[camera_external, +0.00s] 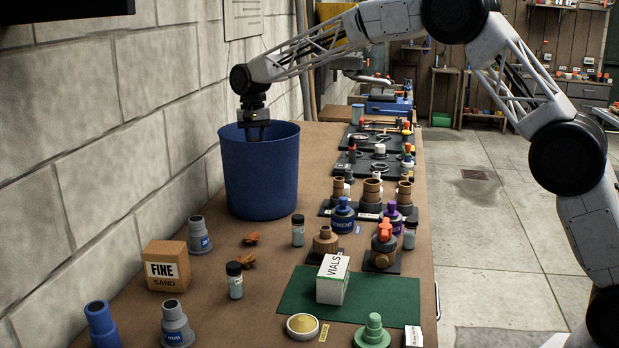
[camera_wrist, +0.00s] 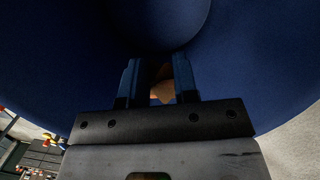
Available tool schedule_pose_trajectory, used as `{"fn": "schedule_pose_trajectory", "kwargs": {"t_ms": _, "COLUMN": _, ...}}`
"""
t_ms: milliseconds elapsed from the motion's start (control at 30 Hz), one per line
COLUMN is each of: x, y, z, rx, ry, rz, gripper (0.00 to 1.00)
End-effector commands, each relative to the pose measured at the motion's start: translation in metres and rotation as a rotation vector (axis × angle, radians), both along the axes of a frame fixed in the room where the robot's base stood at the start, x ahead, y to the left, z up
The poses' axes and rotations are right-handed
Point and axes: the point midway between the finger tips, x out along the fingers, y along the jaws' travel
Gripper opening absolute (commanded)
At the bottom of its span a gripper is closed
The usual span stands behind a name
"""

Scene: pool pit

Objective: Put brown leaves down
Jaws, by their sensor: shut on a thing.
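A "FINE SAND" box (camera_external: 167,266) and grey fittings stand at the left. A "VIALS" box (camera_external: 333,279) stands on a green mat (camera_external: 377,297). A cement bottle (camera_external: 343,216) and pipe fittings fill the right side. A block wall (camera_external: 90,130) runs close behind the bin.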

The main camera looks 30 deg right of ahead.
Motion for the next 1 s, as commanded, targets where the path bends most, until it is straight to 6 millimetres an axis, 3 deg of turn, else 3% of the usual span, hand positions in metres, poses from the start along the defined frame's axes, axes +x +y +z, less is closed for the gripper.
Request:
{"fn": "schedule_pose_trajectory", "kwargs": {"t_ms": 633, "x": 0.000, "y": 0.000, "z": -0.109, "rx": -0.001, "ry": 0.004, "rz": 0.001, "gripper": 0.06}}
{"fn": "schedule_pose_trajectory", "kwargs": {"t_ms": 800, "x": 0.000, "y": 0.000, "z": -0.124, "rx": -0.001, "ry": 0.003, "rz": 0.001, "gripper": 0.06}}
{"fn": "schedule_pose_trajectory", "kwargs": {"t_ms": 1000, "x": 0.000, "y": 0.000, "z": -0.127, "rx": -0.001, "ry": 0.002, "rz": 0.001, "gripper": 0.06}}
